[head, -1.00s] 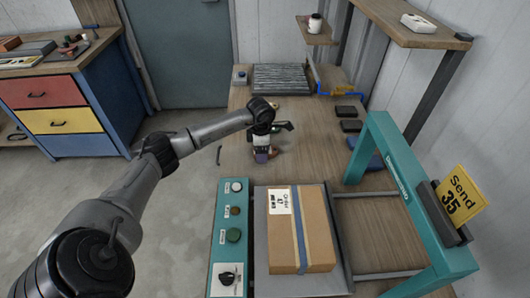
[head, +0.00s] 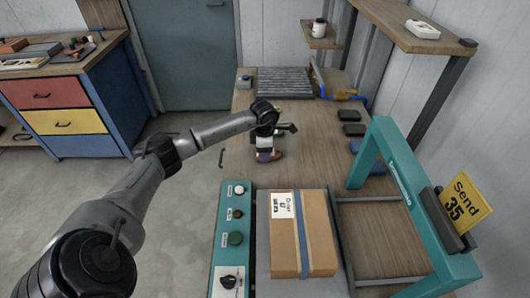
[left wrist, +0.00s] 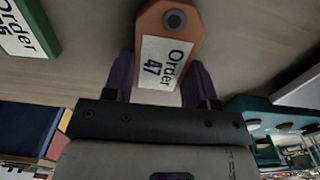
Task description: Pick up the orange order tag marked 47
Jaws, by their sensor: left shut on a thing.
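The orange order tag (left wrist: 170,48) has a white label reading "Order 47". In the left wrist view it sits between the two purple fingers of my left gripper (left wrist: 160,80), which is shut on it. I cannot tell whether the tag touches the bench. My right gripper is in neither view.
A green tag (left wrist: 30,28) lies close by; its number is cut off. In front are a control panel (head: 231,240) with buttons and a cardboard box (head: 303,235) with an Order 47 label. Dark pads (head: 352,129) lie right.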

